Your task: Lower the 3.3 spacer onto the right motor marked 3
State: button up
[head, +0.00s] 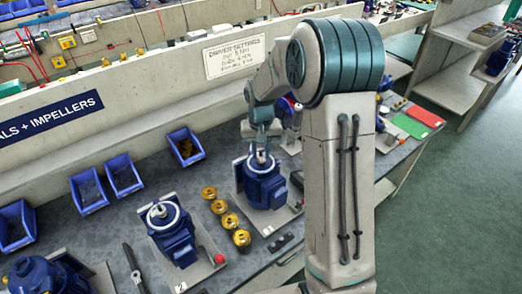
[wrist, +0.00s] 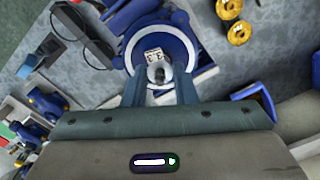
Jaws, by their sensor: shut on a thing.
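The right motor (head: 264,192) is blue with a white ring on its top face, and it stands on a grey base plate. Its ring and blue body also show in the wrist view (wrist: 181,24). My gripper (head: 262,150) points down directly over this motor. In the wrist view my gripper (wrist: 161,80) is shut on the small spacer (wrist: 154,54), whose pale face carries a 3.3 mark. The spacer lies within the outline of the white ring there. The fingers partly hide the spacer and the shaft. I cannot tell whether the spacer touches the motor.
Another blue motor (head: 173,232) stands to the left, with a red knob (head: 220,259) on its plate. Several brass impellers (head: 229,220) lie between the motors. A blue bin (head: 186,146) stands behind. Small dark blocks (head: 281,242) lie near the front edge.

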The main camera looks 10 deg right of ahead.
jog(key=shift+f, duration=0.1)
dwell(0.3)
jog(key=o, duration=2.1)
jog(key=shift+r+p, duration=2.75)
jog(key=shift+r, duration=1.8)
